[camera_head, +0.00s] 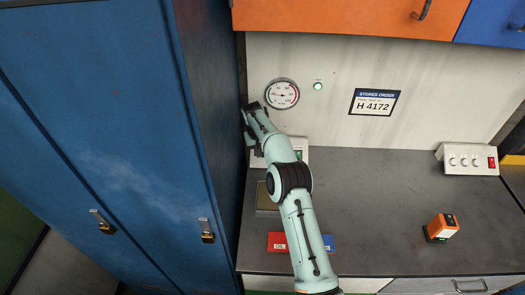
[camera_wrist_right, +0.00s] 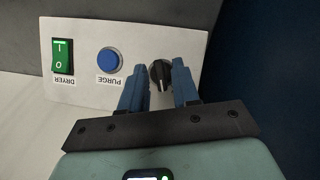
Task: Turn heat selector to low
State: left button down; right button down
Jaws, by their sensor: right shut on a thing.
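A black rotary knob (camera_wrist_right: 162,75), the only selector-like knob on this panel, shows in the right wrist view between my blue fingers. Its pale pointer line faces my gripper's base; its markings are not visible. The white control panel (camera_wrist_right: 84,88) also carries a green dryer rocker switch (camera_wrist_right: 62,56) and a blue purge button (camera_wrist_right: 110,61). My right gripper (camera_wrist_right: 160,66) is shut on the knob, one finger on each side. In the head view my right gripper (camera_head: 250,138) is at the panel (camera_head: 300,143), by the cabinet, and my arm hides most of it. My left gripper is out of view.
A tall blue cabinet (camera_head: 100,110) stands close on the left. A round gauge (camera_head: 282,94) and a green lamp (camera_head: 318,86) are on the wall. Red (camera_head: 277,242) and blue (camera_head: 328,243) boxes and an orange device (camera_head: 442,227) rest on the counter (camera_head: 385,200), clear in its middle.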

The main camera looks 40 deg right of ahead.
jog(key=shift+n+h, duration=0.5)
jog(key=shift+n, duration=0.6)
jog(key=c, duration=1.2)
grip_release()
